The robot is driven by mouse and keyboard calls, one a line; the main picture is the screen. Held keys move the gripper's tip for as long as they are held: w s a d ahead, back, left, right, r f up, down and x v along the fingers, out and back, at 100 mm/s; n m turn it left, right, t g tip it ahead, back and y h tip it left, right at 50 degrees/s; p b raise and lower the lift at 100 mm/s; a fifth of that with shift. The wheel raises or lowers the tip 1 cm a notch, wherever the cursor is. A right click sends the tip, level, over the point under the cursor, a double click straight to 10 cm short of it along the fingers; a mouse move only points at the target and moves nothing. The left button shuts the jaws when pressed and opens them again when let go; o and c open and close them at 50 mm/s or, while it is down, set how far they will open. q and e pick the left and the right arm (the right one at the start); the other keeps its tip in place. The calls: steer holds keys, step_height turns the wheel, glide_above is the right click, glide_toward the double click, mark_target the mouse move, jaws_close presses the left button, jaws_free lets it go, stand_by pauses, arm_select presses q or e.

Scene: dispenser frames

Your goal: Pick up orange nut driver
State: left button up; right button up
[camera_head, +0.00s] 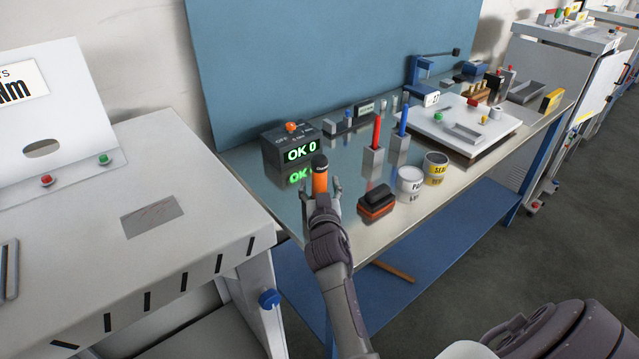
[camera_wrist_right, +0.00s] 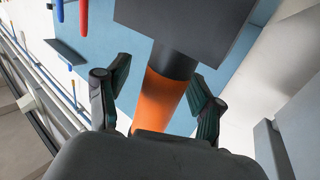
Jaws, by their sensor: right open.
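The orange nut driver (camera_head: 320,183) shows as an orange cylinder with a black end, near the front left of the metal-topped workbench. In the wrist view the orange part (camera_wrist_right: 160,100) lies between my right fingers, with a dark collar above it. My right gripper (camera_head: 321,192) is open, one finger on each side of the nut driver. In the wrist view a gap shows beside the fingers (camera_wrist_right: 161,88), so it is not gripped. The driver's lower part is hidden by my gripper. My left gripper is not in view.
A dark box with a green "OK 0" display (camera_head: 290,153) stands just behind. To the right are an orange-black block (camera_head: 377,202), a white can (camera_head: 410,182), a yellow-black can (camera_head: 435,168), and red (camera_head: 377,133) and blue (camera_head: 404,121) tools in holders. A light-grey table (camera_head: 90,215) stands left.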

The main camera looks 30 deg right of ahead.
mark_target(319, 157)
steer(key=shift+s+a+r, duration=0.5)
steer(key=shift+s+a, duration=0.05)
steer(key=shift+s, duration=0.05)
steer(key=c, duration=0.4)
steer(key=shift+w+d+f, duration=0.15)
steer(key=shift+w+f, duration=0.05)
steer(key=c, duration=0.5)
steer(key=shift+d+f, duration=0.1)
steer(key=shift+c, duration=1.4)
jaws_close()
steer(key=shift+r, duration=0.25)
step_height(319, 157, up, 9)
steer(key=shift+f, duration=0.2)
steer(key=shift+w+r, duration=0.1)
steer(key=shift+r, duration=0.45)
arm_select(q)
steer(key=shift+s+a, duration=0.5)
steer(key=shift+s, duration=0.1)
